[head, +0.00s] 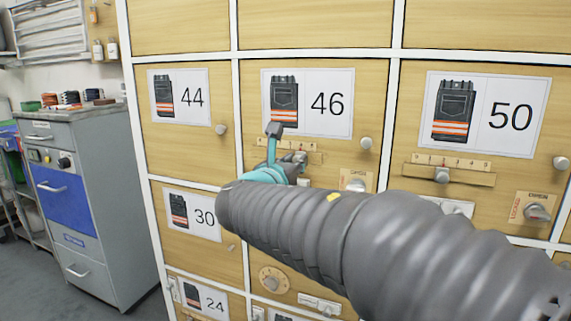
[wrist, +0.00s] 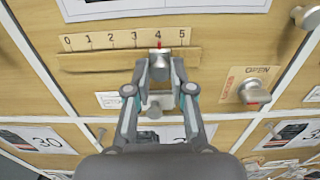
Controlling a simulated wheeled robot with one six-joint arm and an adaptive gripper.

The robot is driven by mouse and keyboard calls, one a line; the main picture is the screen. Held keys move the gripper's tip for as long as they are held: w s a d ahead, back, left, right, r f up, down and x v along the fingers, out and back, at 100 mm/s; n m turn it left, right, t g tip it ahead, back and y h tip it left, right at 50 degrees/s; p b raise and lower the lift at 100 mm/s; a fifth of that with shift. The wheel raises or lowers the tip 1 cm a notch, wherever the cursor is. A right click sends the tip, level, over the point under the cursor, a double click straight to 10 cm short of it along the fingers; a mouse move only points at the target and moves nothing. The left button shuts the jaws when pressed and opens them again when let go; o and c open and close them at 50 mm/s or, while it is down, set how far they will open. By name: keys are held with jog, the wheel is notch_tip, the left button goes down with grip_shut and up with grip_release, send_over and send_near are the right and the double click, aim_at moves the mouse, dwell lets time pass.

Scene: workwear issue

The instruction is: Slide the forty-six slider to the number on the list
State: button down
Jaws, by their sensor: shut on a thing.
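The forty-six door (head: 342,118) carries a card (head: 306,104) with dark trousers and the number 46. Below the card is its slider rail (wrist: 95,62) with a scale (wrist: 110,40) from 0 to 5. The slider knob (wrist: 159,62) has a red mark that lines up with the 4. My gripper (wrist: 160,76) is shut on the knob, one finger on each side. In the head view my arm and gripper cover part of the rail. No list can be made out in either view.
A turn knob marked OPEN (wrist: 254,92) sits right of the rail, and a round door knob (head: 366,143) above it. The fifty door (head: 408,145) has a similar slider (head: 443,175). Doors 44, 30 and 24 are close by. A grey cabinet (head: 105,190) stands left.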

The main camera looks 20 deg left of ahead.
jog(key=c, duration=1)
grip_release()
jog(key=s, duration=0.8)
jog(key=s+a, duration=0.1)
jog(key=s, duration=0.3)
